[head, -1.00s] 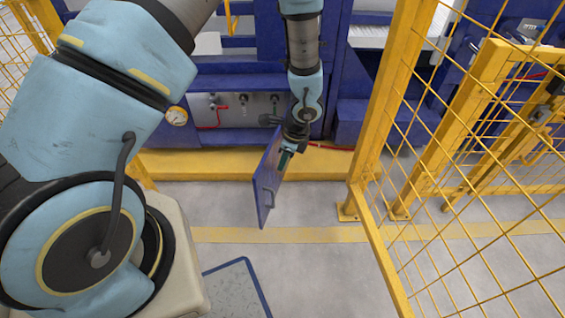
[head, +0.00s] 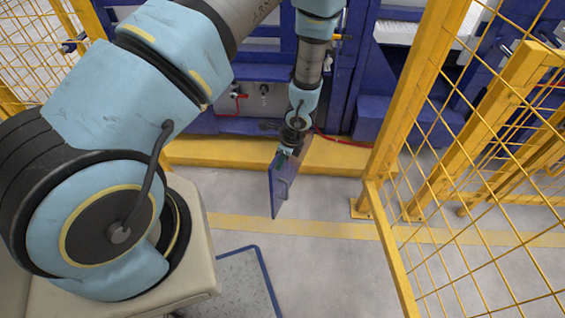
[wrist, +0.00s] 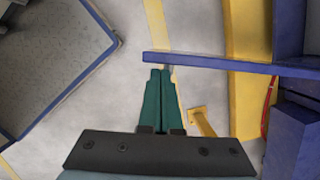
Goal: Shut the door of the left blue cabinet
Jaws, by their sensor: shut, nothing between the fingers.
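The blue door (head: 279,193) stands open, sticking out from the blue cabinet (head: 232,124) toward the camera, with a handle on its right face. In the wrist view the door (wrist: 205,61) appears nearly edge-on, as a long blue bar joining the blue structure at right. My gripper (head: 284,153) is at the door's upper part in the head view. In the wrist view its green fingers (wrist: 160,75) are together and empty, their tips close to the door's edge near its free end. I cannot tell whether they touch it.
A yellow mesh fence (head: 372,195) stands to the right of the door. A yellow plinth (head: 225,153) runs along the cabinet's foot. A blue-edged grey mat (head: 240,280) lies on the floor in front. The floor between door and fence is clear.

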